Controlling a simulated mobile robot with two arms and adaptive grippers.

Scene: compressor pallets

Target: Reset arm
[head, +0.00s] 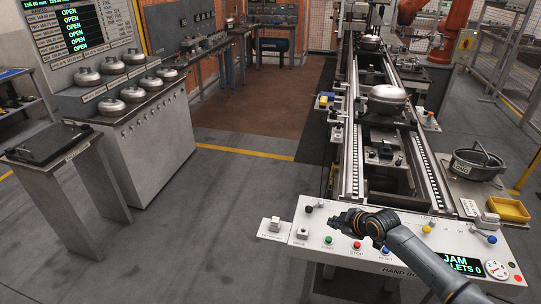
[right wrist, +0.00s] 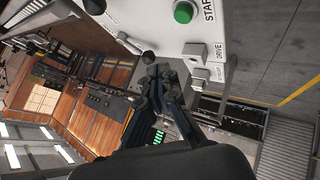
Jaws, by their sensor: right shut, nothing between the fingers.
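My right arm comes in from the lower right in the head view. Its dark gripper (head: 340,219) is over the left part of the white control panel (head: 448,236), with its fingers together and nothing between them. In the right wrist view the closed fingers (right wrist: 160,76) point toward the panel edge near the DRIVE label, with the green START button (right wrist: 183,12) beyond. In the head view the green START button (head: 328,240), red STOP button (head: 357,245) and blue button (head: 386,250) lie along the panel's front. My left gripper is not in view.
A conveyor (head: 350,140) runs back from the panel, carrying a silver compressor (head: 387,98). A yellow bin (head: 509,209) stands at right. A display (head: 462,263) reads JAM. A shelf of silver domes (head: 112,113) stands left. The grey floor (head: 215,220) between is clear.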

